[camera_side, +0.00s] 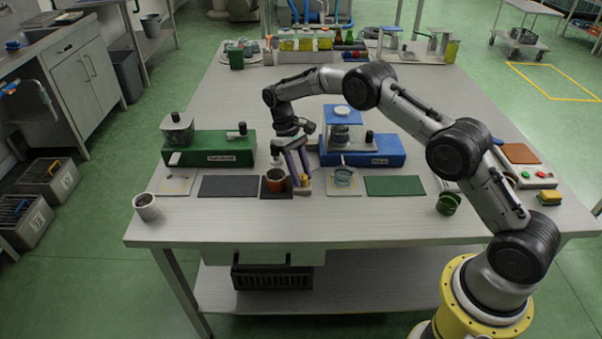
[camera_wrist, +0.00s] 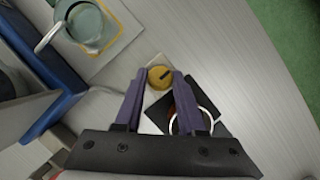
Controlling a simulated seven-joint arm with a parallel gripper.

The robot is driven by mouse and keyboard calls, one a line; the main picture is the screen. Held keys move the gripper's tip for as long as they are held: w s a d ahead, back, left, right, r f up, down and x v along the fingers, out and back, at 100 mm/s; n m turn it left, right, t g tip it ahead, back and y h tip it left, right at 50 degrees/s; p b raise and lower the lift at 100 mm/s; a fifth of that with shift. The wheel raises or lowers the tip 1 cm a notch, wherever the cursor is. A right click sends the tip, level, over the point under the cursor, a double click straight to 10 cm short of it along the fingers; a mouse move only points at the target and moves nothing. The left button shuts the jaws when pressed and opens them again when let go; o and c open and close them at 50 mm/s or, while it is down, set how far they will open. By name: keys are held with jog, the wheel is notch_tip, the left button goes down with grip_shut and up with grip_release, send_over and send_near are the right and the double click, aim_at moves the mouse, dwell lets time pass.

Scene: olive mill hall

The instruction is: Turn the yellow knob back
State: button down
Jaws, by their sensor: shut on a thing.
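The yellow knob (camera_wrist: 160,72) shows in the wrist view as a round cap with a dark slot mark. My gripper (camera_wrist: 161,80) has its two purple fingers on either side of the knob, shut on it. In the side view my gripper (camera_side: 302,182) reaches down between the green and blue machines, just right of a dark cup. There the knob is mostly hidden by the fingers, and only its pale base (camera_side: 304,191) shows.
The dark cup (camera_side: 276,180) stands close on the left, on a black mat. The green machine (camera_side: 215,147) and the blue machine (camera_side: 385,152) stand behind. A glass cup (camera_side: 343,177) is to the right. The table front (camera_side: 330,220) is clear.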

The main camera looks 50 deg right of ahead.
jog(key=c, duration=0.5)
grip_release()
jog(key=shift+r, duration=0.1)
jog(key=v, duration=1.1)
jog(key=shift+w+r, duration=0.15)
jog(key=shift+r, duration=0.25)
jog(key=shift+r, duration=0.1)
